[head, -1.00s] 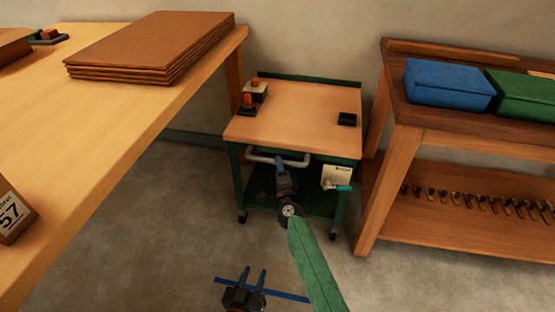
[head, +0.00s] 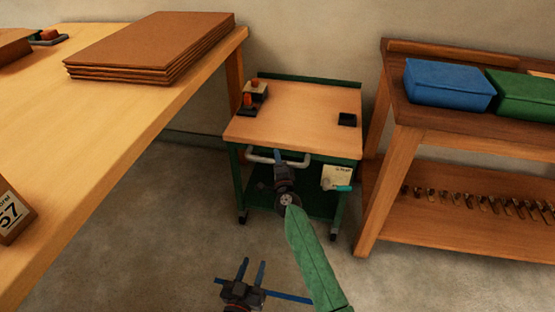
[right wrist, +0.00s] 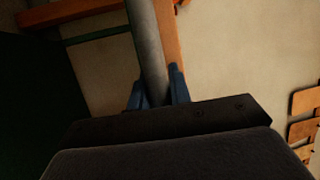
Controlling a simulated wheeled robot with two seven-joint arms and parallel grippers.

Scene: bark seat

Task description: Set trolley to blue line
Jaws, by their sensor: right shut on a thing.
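The trolley (head: 300,115) has a wooden top, green frame and pale front handle (head: 295,161). It stands against the back wall, between the bench and the rack. My right gripper (head: 278,158) is shut on the handle; in the right wrist view the grey bar (right wrist: 147,50) passes between its blue fingers. The blue line (head: 288,297) lies on the floor in front of the trolley, partly hidden by my left gripper. My left gripper (head: 253,271) is open and empty, low over the line, its fingers apart and pointing at the trolley.
On the trolley are a small orange-and-black item (head: 249,103) and a black box (head: 347,119). A tag (head: 337,176) hangs at its front right. A wooden bench (head: 110,130) stands left, a rack (head: 400,160) right. The floor in front is clear.

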